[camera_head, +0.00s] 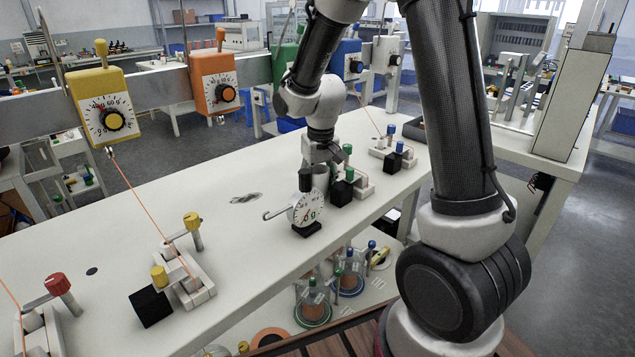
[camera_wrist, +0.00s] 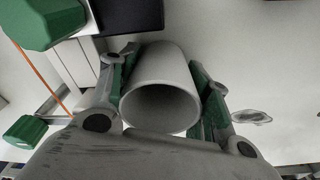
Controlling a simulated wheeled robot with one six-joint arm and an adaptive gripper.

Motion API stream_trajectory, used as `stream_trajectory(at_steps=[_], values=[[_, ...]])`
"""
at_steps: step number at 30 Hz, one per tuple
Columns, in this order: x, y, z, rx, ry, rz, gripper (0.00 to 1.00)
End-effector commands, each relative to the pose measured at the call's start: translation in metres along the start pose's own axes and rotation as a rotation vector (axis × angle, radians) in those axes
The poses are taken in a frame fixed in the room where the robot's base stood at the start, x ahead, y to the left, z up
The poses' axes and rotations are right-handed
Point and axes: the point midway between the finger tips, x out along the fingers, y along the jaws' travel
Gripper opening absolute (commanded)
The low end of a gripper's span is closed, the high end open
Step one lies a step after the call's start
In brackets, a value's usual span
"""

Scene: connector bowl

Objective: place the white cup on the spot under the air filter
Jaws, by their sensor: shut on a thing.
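The white cup (camera_wrist: 166,64) fills the middle of the wrist view, its round open mouth facing the camera. My gripper (camera_wrist: 160,78) has its two green-padded fingers on either side of the cup and is shut on it. In the head view my gripper (camera_head: 322,160) is low over the long white table (camera_head: 215,255), behind a round dial gauge (camera_head: 305,208); the cup cannot be made out clearly there. I cannot pick out an air filter or the spot under it in either view.
Clamp fixtures with green knobs (camera_head: 347,172) and blue knobs (camera_head: 398,152) stand close right of my gripper. A yellow-knobbed fixture (camera_head: 182,270) stands further left. Yellow (camera_head: 103,108) and orange (camera_head: 215,82) dial boxes hang on a rail behind. The table between is mostly clear.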

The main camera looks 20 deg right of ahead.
Motion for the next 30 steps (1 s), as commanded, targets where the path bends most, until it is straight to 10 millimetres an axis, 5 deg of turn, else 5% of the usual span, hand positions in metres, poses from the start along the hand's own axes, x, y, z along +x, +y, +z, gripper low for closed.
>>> stream_trajectory(at_steps=[9,10,11,23,30], values=[[0.003,0.000,0.000,0.000,-0.001,0.000,0.28],[0.003,0.000,0.000,0.000,-0.001,0.000,0.52],[0.003,0.000,0.000,0.000,0.000,0.000,0.57],[-0.004,0.000,-0.001,0.000,0.003,0.000,0.57],[-0.050,0.000,-0.002,0.000,0.006,-0.001,0.57]])
